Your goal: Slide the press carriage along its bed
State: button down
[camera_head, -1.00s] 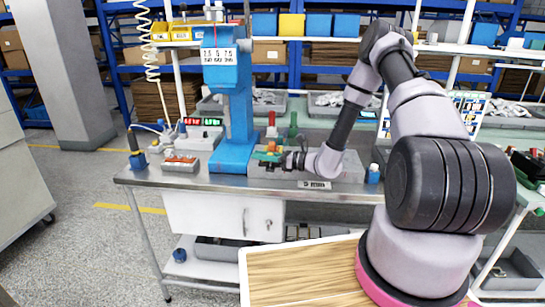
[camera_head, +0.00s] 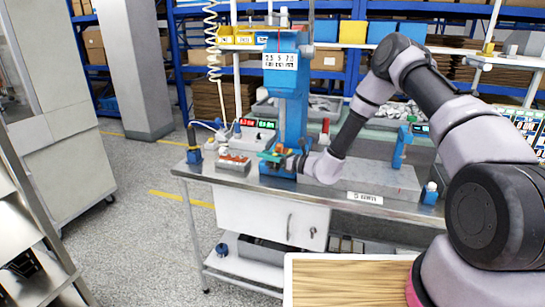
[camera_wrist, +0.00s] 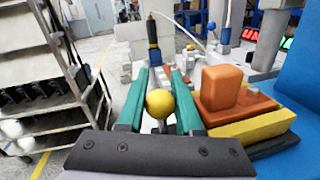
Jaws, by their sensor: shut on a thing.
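The press carriage shows in the wrist view as an orange block (camera_wrist: 221,88) on a yellow plate (camera_wrist: 252,126), right of my gripper (camera_wrist: 156,85). My gripper's teal fingers are shut on a yellow ball knob (camera_wrist: 160,103) on a thin stem. The knob's joint to the carriage is not clearly visible. In the head view my gripper (camera_head: 290,162) is beside the small green and orange carriage (camera_head: 272,156), in front of the blue press column (camera_head: 292,105). The grey bed (camera_head: 372,178) extends right of the press along the bench; its left part is hidden by my arm and the carriage.
A control box with orange buttons (camera_head: 234,163) stands left of the press, with a red and green display (camera_head: 257,124) behind it. A blue post (camera_head: 402,147) stands behind the bed. A metal rack (camera_head: 30,235) is at far left.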

jog(key=shift+a+r, duration=0.15)
jog(key=shift+a, duration=0.1)
jog(key=c, duration=0.9)
grip_release()
jog(key=shift+w, duration=0.1)
jog(key=shift+o, duration=0.2)
jog(key=v, duration=1)
jog(key=shift+s+d, duration=0.25)
jog(key=shift+d, duration=0.05)
